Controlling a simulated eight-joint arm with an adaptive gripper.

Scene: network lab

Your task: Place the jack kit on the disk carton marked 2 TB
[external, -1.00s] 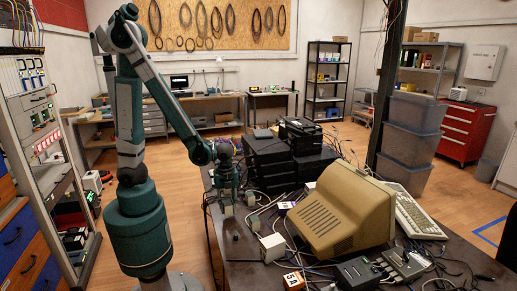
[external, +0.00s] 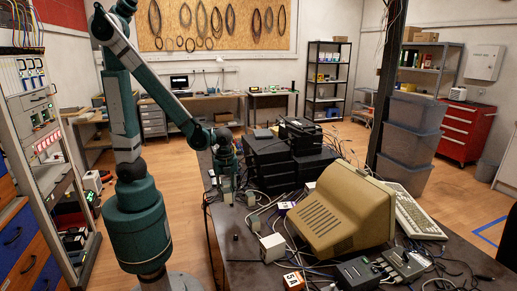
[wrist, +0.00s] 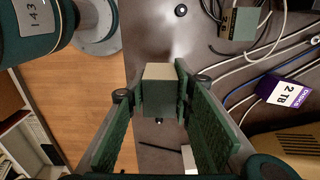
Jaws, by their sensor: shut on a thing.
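My gripper (wrist: 154,92) is shut on a small box, apparently the jack kit (wrist: 160,76), with a plain beige-grey face and no readable label. The green finger pads cover its sides. In the external view my gripper (external: 228,190) hangs over the left part of the dark table, with the small box barely distinguishable. The disk carton marked 2 TB (wrist: 291,94), purple and white, lies to the right of the gripper in the wrist view, apart from it. In the external view, a small purple-and-white box left of the monitor appears to be this carton (external: 286,206).
A beige monitor (external: 340,210) stands right of the carton, with stacked black units (external: 268,165) behind. Loose cables (wrist: 270,60) cross the table around the carton.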

